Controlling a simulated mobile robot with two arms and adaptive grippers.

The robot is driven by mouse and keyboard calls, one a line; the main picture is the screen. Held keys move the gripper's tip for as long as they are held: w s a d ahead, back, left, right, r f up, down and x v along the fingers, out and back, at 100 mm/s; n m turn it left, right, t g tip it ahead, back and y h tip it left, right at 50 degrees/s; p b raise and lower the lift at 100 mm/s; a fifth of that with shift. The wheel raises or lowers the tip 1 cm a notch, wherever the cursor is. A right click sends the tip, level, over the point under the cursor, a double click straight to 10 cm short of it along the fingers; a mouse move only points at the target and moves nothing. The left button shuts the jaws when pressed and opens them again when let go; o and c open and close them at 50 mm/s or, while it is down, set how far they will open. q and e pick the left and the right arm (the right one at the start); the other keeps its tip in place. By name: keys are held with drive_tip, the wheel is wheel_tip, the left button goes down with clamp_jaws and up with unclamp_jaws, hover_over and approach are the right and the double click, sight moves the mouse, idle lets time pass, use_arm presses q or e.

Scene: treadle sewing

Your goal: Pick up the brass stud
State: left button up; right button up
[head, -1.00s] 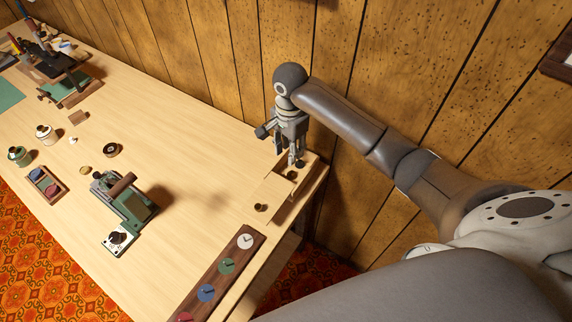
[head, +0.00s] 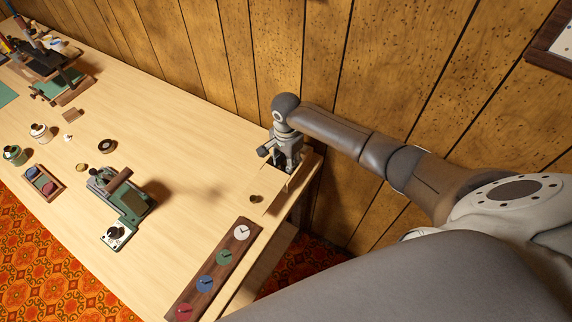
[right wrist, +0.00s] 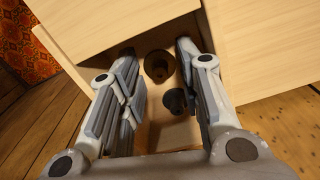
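A small brownish, brass-toned stud (right wrist: 158,66) stands in an open recess between the fingertips of my right gripper (right wrist: 156,48). A darker stud (right wrist: 175,100) stands close beside it, nearer the palm. Which one is brass is hard to tell in the shadow. The right gripper is open, one finger on each side of the studs, and I see no clear contact. In the head view my right gripper (head: 287,160) points down at the far right corner of the table and hides both studs. My left gripper is not in view.
A pale panel with a dark knob (head: 255,198) lies just in front of the right gripper. A wooden strip with coloured dials (head: 220,257) runs along the table's right edge. A green device (head: 125,200) stands left of it. The wood-panelled wall (head: 230,60) is close behind.

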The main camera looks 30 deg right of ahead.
drive_tip(key=shift+s, duration=0.1)
clamp_jaws()
drive_tip(key=shift+r, duration=0.1)
